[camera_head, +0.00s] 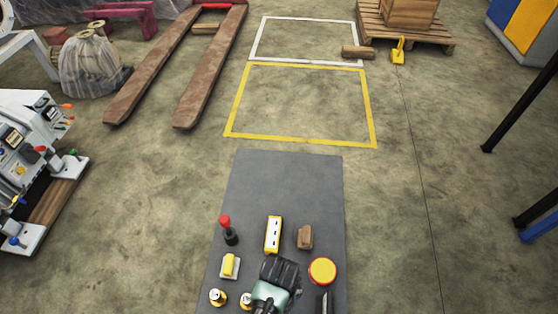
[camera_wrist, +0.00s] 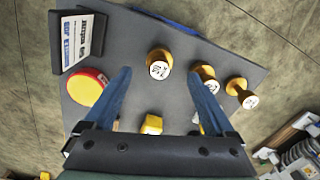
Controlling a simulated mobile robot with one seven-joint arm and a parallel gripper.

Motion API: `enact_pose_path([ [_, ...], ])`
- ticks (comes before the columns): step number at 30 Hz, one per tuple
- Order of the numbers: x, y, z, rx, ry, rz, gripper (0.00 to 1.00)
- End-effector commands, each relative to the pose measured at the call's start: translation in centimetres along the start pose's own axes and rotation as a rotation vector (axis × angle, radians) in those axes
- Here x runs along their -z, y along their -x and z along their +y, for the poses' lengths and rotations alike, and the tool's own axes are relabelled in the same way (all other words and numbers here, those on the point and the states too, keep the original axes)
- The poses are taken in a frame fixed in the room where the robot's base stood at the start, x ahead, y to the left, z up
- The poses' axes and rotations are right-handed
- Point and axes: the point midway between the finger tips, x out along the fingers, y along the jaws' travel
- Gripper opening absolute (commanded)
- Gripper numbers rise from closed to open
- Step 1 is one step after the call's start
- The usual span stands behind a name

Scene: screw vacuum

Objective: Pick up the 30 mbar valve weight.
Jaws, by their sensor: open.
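Three brass-yellow valve weights with white labels stand on the dark mat in the wrist view: a left one (camera_wrist: 159,64), a middle one (camera_wrist: 204,74) and a right one (camera_wrist: 241,91). The labels are too small to tell which reads 30 mbar. My gripper (camera_wrist: 160,76) is open and empty, with its blue fingers spread. The left weight appears between the fingertips, and the right finger overlaps the middle weight. Whether the fingers are at the weights' height cannot be told. In the head view, two weights show left of my gripper; the other is hidden.
A red-and-yellow round piece (camera_head: 322,271) and a dark sign (camera_wrist: 78,40) stand close by. A yellow-white block (camera_head: 273,234), a brown block (camera_head: 304,237), a small yellow block (camera_head: 229,265) and a red-topped piece (camera_head: 228,230) are also on the mat (camera_head: 290,180). Its far part is clear.

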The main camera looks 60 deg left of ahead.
Motion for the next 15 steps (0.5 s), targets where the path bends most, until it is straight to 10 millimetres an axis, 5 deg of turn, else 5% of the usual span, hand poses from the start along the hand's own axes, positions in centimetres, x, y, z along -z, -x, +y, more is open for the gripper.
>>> enact_pose_path([
  [15, 0.3, -5.5, 0.0, -0.001, -0.001, 0.002, 0.89],
])
